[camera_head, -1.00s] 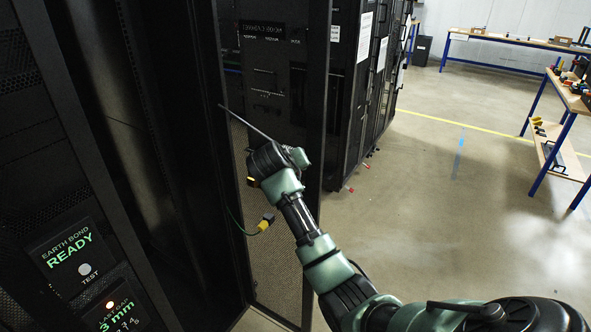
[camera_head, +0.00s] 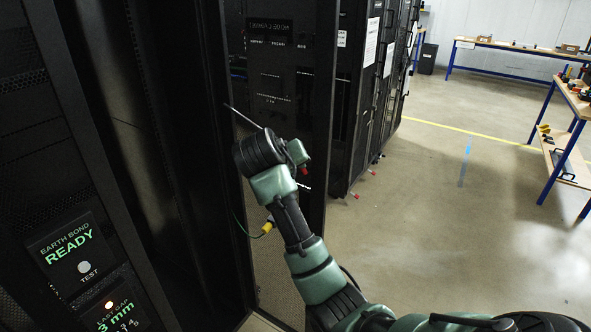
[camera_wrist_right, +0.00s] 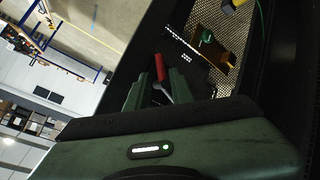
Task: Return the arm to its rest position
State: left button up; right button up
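My right arm comes in from the lower right of the head view. Its gripper (camera_head: 299,155) is in front of the open rack door (camera_head: 322,110), with the fingers partly hidden. In the right wrist view the two green fingers (camera_wrist_right: 160,84) stand apart. A red thing (camera_wrist_right: 159,67) with a pale lower part shows between and beyond their tips. I cannot tell whether they hold it. A small red spot (camera_head: 304,170) shows beside the gripper in the head view. My left gripper is not in view.
A green-yellow lead with a yellow connector (camera_head: 268,226) hangs close below the wrist. A thin rod (camera_head: 243,118) runs behind the wrist. The test panel (camera_head: 66,248) reads EARTH BOND READY. More black racks (camera_head: 365,110) stand behind the door. Open floor (camera_head: 440,230) lies to the right, with benches beyond.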

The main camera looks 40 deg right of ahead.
dwell(0.4)
jog(key=s+a+f+n+g+y+b, duration=0.1)
jog(key=a+f+n+y+b, duration=0.15)
jog(key=f, duration=1.75)
jog(key=s+a+f+n+y+b, duration=0.1)
jog(key=a+f+n+b, duration=0.25)
jog(key=f, duration=1.75)
jog(key=s+a+f+g+y+b, duration=0.1)
jog(key=s+a+f, duration=0.1)
jog(key=s+f, duration=0.65)
jog(key=s+a+f+g+y+b, duration=0.1)
jog(key=s+a+f, duration=0.3)
jog(key=f, duration=0.8)
jog(key=s+a+f+y+b, duration=0.1)
jog(key=s+f, duration=0.5)
jog(key=s, duration=0.7)
jog(key=s+a+f+g+y+b, duration=0.1)
jog(key=s+f, duration=0.6)
jog(key=s, duration=0.5)
jog(key=s+a+f+g+y+b, duration=0.1)
jog(key=s+f, duration=0.5)
jog(key=s, duration=0.7)
jog(key=shift+s+a+f, duration=0.3)
jog(key=shift+a+f, duration=0.05)
jog(key=shift+w, duration=0.1)
